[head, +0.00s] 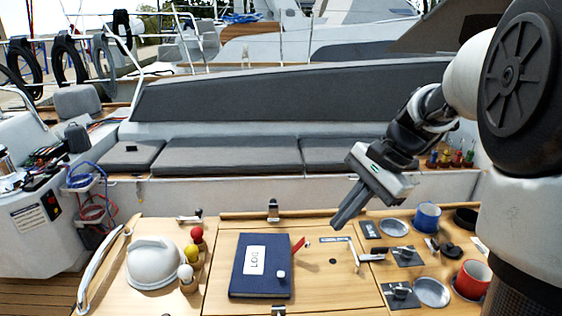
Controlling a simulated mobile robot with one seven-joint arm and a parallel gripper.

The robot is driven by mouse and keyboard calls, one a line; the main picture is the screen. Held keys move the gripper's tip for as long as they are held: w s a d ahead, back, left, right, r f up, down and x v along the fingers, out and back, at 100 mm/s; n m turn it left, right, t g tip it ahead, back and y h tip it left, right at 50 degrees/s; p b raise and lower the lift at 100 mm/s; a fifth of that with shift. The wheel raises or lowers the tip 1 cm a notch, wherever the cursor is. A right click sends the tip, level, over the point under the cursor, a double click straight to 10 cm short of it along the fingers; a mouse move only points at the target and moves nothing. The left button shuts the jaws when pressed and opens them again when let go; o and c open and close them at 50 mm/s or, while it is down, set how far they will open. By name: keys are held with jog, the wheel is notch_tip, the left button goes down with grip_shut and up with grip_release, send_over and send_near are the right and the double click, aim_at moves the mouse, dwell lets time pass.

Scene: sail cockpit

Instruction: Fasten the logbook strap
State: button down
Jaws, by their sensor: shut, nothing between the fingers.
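A dark blue logbook (242,287) with a white LOG label lies flat on the wooden table. A small white knob (281,275) stands on its lower right part. A short red strip (298,245), which may be the strap, sticks out at the book's upper right edge, slanting up to the right. I cannot tell how it joins the book, and no strap shows across the cover. My gripper (345,216) is shut and empty, pointing down and left. It is above the table's back part, to the right of the book and apart from it.
Further right are a blue mug (427,216), a red mug (472,279) and metal dishes. A white domed object (153,262) and colored knobs (197,234) stand left. Grey cushions (230,155) line the bench behind.

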jog(key=w+d+f+m+y+b, duration=0.1)
jog(key=w+d+f+m+y, duration=0.1)
jog(key=w+f, duration=0.3)
jog(key=w+d+f+m+y+b, duration=0.1)
jog(key=w+d+f+m+y, duration=0.1)
jog(key=w+d+f+m, duration=0.2)
notch_tip(320, 180, down, 3)
jog(key=shift+w+d+f+m+y, duration=0.1)
jog(key=shift+w+d+m+y, duration=0.3)
jog(key=shift+m, duration=0.4)
jog(key=shift+a, duration=0.1)
jog(key=x, duration=1)
jog(key=shift+w, duration=0.1)
jog(key=shift+r, duration=0.3)
jog(key=shift+a+h+p, duration=0.15)
jog(key=shift+h+p, duration=0.15)
jog(key=shift+p, duration=0.1)
